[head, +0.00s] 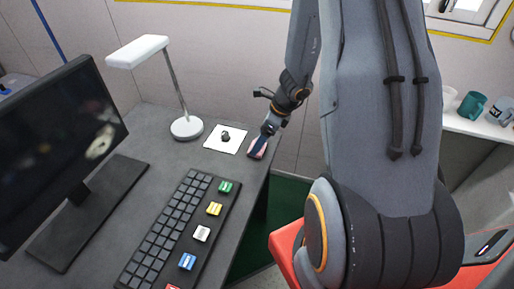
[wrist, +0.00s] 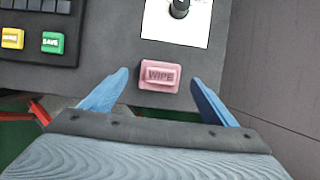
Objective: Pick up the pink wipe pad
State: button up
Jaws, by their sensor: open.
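In the head view the pad (head: 258,148) is partly covered by my gripper (head: 267,138). In the wrist view my gripper (wrist: 160,93) has its two blue fingers apart, one on each side of the pad's near end. Nothing is held between them. I cannot tell how high the fingertips are above the desk.
The white square (head: 216,138) with a dark knob (head: 225,136) lies beside the pad. A keyboard (head: 165,235) with coloured keys, a lamp (head: 187,128) and a monitor (head: 62,150) stand on the desk (head: 150,187). A wall (head: 225,85) rises behind.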

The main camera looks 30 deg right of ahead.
jog(key=shift+x, duration=1.95)
jog(key=shift+w, duration=0.1)
jog(key=shift+r, duration=0.1)
jog(key=c, duration=1.1)
notch_tip(320, 180, up, 10)
jog(key=shift+p, duration=0.45)
